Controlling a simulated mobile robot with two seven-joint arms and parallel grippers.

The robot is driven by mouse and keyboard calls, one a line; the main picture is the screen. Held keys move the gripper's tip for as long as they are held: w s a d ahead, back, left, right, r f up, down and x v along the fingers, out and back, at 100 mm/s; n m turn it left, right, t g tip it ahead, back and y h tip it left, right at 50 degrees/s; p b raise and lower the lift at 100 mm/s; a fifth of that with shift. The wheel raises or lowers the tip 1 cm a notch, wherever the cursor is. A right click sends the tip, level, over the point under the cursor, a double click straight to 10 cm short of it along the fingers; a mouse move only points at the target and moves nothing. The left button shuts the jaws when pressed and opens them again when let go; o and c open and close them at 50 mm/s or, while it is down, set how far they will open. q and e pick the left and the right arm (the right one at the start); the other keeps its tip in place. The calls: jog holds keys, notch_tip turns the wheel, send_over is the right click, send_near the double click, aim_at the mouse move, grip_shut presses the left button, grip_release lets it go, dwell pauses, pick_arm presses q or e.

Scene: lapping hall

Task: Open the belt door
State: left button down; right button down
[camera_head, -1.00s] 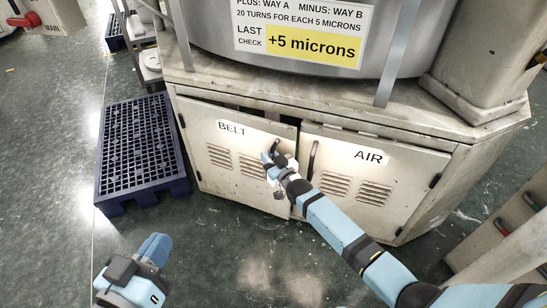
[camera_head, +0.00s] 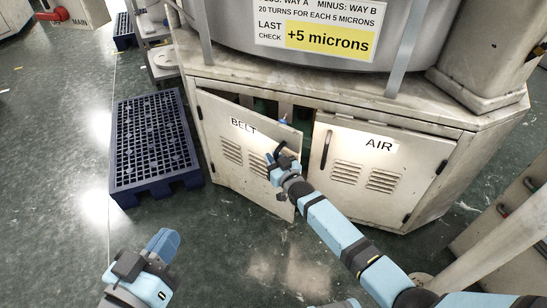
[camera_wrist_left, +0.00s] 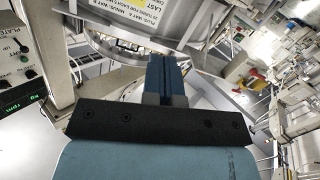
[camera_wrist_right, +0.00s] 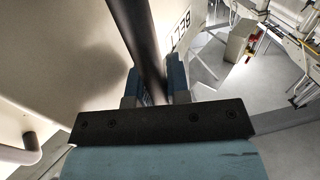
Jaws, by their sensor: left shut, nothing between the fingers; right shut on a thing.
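The belt door (camera_head: 239,152), a cream metal panel lettered BELT with vent slots, stands part open. It is hinged at its left edge, with its right edge swung out and a dark gap above and behind it. My right gripper (camera_head: 281,160) is at the door's right side. In the right wrist view its fingers (camera_wrist_right: 152,88) are shut on the dark bar handle (camera_wrist_right: 140,38). My left gripper (camera_head: 160,244) is shut and empty, low at the left over the floor, well apart from the door. It also shows in the left wrist view (camera_wrist_left: 163,75).
The AIR door (camera_head: 361,170) beside it is closed, with its own dark handle (camera_head: 326,150). A dark blue pallet (camera_head: 150,190) lies on the floor close to the cabinet's left side. The floor in front of the cabinet is clear.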

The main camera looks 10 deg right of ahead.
pick_arm(q)
jog(key=shift+w+d, duration=0.1)
pick_arm(e)
jog(key=shift+d, duration=0.15)
jog(key=c, duration=1.4)
grip_release()
pick_arm(q)
jog(key=shift+r, duration=0.1)
